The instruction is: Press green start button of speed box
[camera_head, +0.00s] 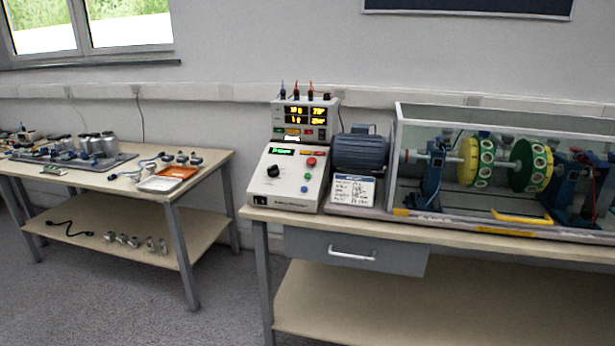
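The speed box (287,200) is a white box with a sloped front panel, on the left end of the right-hand workbench. Its panel has a lit green display (281,151), a black knob (273,171) and a red button (311,161). Nothing covers the panel. Neither of my grippers is in view.
A meter unit (305,117) with lit displays stands behind the speed box. A grey-blue motor (361,151) and a clear-walled rotor rig (500,218) stand to its right. A drawer (352,250) hangs under the bench. Open floor (110,300) separates the left table (215,160).

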